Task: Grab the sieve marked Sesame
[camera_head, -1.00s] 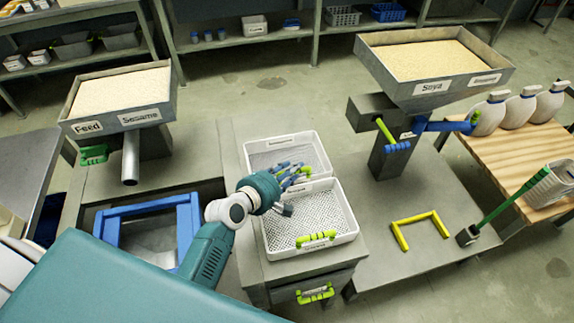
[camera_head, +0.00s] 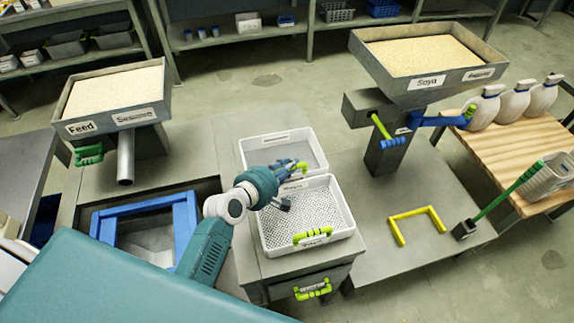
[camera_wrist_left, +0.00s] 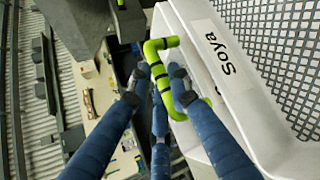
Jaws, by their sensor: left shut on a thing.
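Two white sieves stand one behind the other on the middle stand: a back sieve (camera_head: 307,132) and a front sieve (camera_head: 350,217) with a coarse mesh. Their labels are too small to read in the head view. My left gripper (camera_head: 298,170) is at the border between them. In the left wrist view its blue fingers (camera_wrist_left: 160,92) are shut on a yellow-green handle (camera_wrist_left: 155,62). Beside it is a white sieve wall labelled Soya (camera_wrist_left: 220,50). I cannot tell for certain which sieve the held handle belongs to. I see no readable Sesame label on a sieve.
A Feed/Sesame hopper (camera_head: 115,93) stands left, a Soya hopper (camera_head: 430,55) right. A blue frame (camera_head: 145,212) lies left of the sieves, a yellow bracket (camera_head: 418,216) right. A wooden table (camera_head: 500,160) holds white bottles.

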